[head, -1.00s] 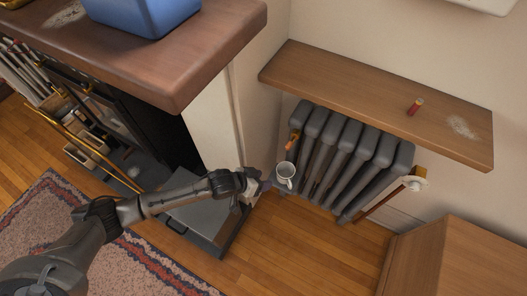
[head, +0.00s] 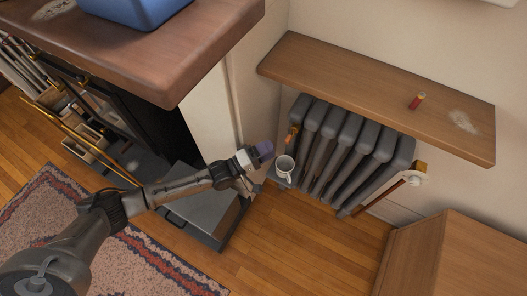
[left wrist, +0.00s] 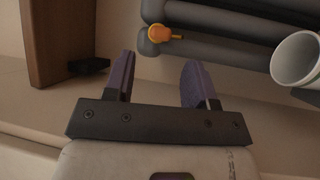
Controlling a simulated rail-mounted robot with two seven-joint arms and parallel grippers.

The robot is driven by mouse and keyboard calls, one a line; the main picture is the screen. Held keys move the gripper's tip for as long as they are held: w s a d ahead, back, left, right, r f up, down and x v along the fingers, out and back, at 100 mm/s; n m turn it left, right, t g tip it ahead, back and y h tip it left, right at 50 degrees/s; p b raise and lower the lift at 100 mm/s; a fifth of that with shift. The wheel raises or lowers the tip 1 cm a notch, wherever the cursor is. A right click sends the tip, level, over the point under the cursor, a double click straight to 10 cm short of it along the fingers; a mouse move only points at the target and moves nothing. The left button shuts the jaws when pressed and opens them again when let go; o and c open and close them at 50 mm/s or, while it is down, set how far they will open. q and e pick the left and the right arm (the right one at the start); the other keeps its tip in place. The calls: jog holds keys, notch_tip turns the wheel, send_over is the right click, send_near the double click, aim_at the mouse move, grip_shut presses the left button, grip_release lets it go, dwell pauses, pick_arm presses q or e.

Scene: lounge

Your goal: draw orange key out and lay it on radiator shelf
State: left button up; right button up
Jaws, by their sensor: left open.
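The orange key (left wrist: 162,33) sits in the left end of the grey radiator, near its top; in the head view it is a small orange piece (head: 293,133). The wooden radiator shelf (head: 350,80) runs along the wall above the radiator. My left gripper (head: 264,150) is just left of the radiator's end, above the white mug's height. In the left wrist view its purple fingers (left wrist: 155,80) are apart with nothing between them, and the key lies beyond them, not touched. My right gripper is not in view.
A white mug (head: 285,168) stands close to the radiator's left end; it also shows in the left wrist view (left wrist: 300,60). A red cylinder (head: 417,101) and a pale dusty patch (head: 463,121) are on the shelf. The shelf's left half is clear. The fireplace mantel (head: 170,75) juts out at left.

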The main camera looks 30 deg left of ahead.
aim_at(285, 142)
pick_arm(q)
jog(key=shift+b+x, duration=1.1)
jog(key=shift+x, duration=2.8)
jog(key=shift+c, duration=0.5)
grip_shut()
jog(key=shift+s+p, duration=0.35)
jog(key=shift+s+p, duration=0.75)
jog(key=shift+s, duration=0.35)
